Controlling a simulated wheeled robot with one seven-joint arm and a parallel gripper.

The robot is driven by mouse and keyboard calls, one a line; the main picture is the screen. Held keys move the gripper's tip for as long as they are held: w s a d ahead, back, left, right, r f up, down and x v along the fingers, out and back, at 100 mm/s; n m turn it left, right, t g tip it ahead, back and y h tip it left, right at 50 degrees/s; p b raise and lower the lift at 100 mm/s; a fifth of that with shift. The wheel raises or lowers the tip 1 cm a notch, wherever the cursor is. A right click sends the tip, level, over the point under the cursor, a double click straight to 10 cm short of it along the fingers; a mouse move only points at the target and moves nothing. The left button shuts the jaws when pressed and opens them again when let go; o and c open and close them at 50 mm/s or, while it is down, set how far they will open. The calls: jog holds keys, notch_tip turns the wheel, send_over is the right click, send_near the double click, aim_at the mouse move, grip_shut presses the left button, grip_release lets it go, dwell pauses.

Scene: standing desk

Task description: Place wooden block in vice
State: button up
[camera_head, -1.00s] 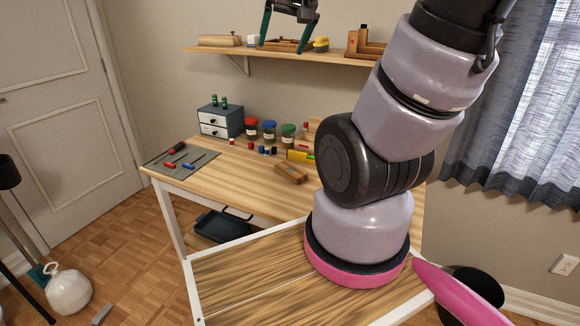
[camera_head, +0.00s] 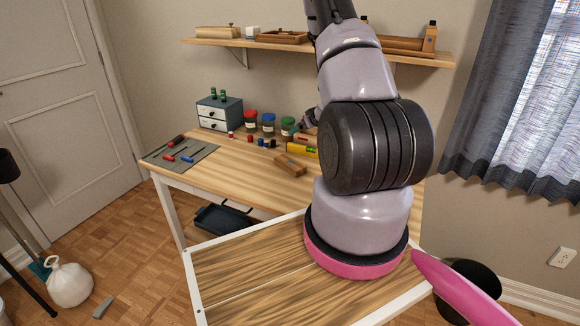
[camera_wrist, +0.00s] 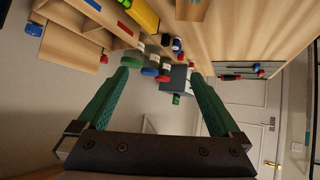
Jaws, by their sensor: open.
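A brown wooden block (camera_head: 289,165) lies on the workbench, left of my arm in the head view. A tan wooden piece at the top edge of the wrist view (camera_wrist: 190,9) may be the same block; it is cut off there. My gripper (camera_wrist: 158,76) shows in the wrist view with its two green fingers spread wide and nothing between them. I cannot make out a vice in either view; my arm covers the right part of the bench.
The workbench (camera_head: 222,172) has a bare middle and front. A yellow level (camera_head: 303,150), lidded jars (camera_head: 268,125) and small coloured items lie along the back. A drawer box (camera_head: 219,113) and a grey tool mat (camera_head: 180,153) are at left. A wall shelf (camera_head: 225,47) hangs above.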

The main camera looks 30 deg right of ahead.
aim_at(290, 162)
jog(key=s+f, duration=0.1)
jog(key=f, duration=0.2)
jog(key=s+a+f+n+y, duration=0.1)
jog(key=s+f, duration=0.1)
jog(key=f, duration=0.1)
jog(key=s+f+y, duration=0.1)
jog(key=f, duration=0.2)
jog(key=shift+s+a+f, duration=0.2)
jog(key=shift+a+f, duration=0.05)
jog(key=shift+a, duration=0.1)
jog(key=shift+w+a+f+n+y, duration=0.1)
jog(key=shift+a+f+n+y, duration=0.05)
jog(key=shift+f+n+y, duration=0.15)
jog(key=x, duration=1)
jog(key=shift+d+f, duration=0.25)
jog(key=shift+d, duration=0.05)
jog(key=shift+c, duration=0.3)
jog(key=c, duration=1.5)
jog(key=shift+r, duration=0.15)
